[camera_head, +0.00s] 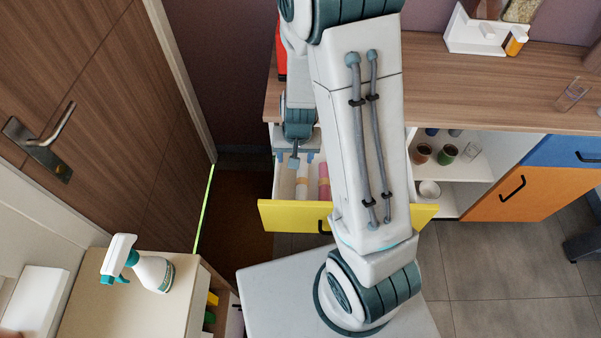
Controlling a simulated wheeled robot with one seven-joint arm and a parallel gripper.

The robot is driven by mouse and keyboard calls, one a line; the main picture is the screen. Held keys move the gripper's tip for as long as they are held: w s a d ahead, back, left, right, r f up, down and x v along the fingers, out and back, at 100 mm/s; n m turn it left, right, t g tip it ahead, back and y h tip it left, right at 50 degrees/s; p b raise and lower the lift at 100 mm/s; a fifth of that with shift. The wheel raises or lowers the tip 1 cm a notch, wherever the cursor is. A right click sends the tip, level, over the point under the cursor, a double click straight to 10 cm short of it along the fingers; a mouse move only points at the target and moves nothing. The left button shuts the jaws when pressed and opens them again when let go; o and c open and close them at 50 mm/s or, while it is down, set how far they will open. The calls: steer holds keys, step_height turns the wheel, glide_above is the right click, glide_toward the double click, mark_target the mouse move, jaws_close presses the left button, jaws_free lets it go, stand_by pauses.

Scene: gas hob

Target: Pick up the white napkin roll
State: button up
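A yellow-fronted drawer (283,216) stands pulled out under the wooden counter. Inside it lies a white roll (301,186), which looks like the white napkin roll, with a tan band around it. A pink roll (323,186) lies just to its right. My gripper (296,160) points down over the back part of the drawer, near the far end of the white roll. The fingertips are too small and partly hidden to tell whether they are open or touching the roll. My arm hides the right side of the drawer.
Open shelves (455,165) with cups and jars are right of the drawer, beside orange and blue fronts. A wooden door (110,90) is at left. A spray bottle (153,272) stands on a low cabinet (120,315). Floor at right is mostly clear.

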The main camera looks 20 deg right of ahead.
mark_target(302, 180)
steer(key=shift+h, duration=0.3)
steer(key=f, duration=0.4)
steer(key=d+f, duration=0.1)
steer(key=f, duration=0.2)
steer(key=w+f, duration=0.1)
steer(key=f, duration=0.3)
steer(key=shift+d+f, duration=0.15)
steer(key=shift+f, duration=0.2)
steer(key=shift+w+d+f+p, duration=0.1)
steer(key=shift+d+f+p, duration=0.1)
steer(key=shift+f, duration=0.45)
steer(key=shift+w+d+f+p, duration=0.1)
steer(key=shift+d+f+p, duration=0.1)
steer(key=shift+f, duration=0.5)
steer(key=shift+w+d+f+p, duration=0.1)
steer(key=shift+f+p, duration=0.1)
steer(key=shift+f, duration=1.05)
steer(key=c, duration=1.1)
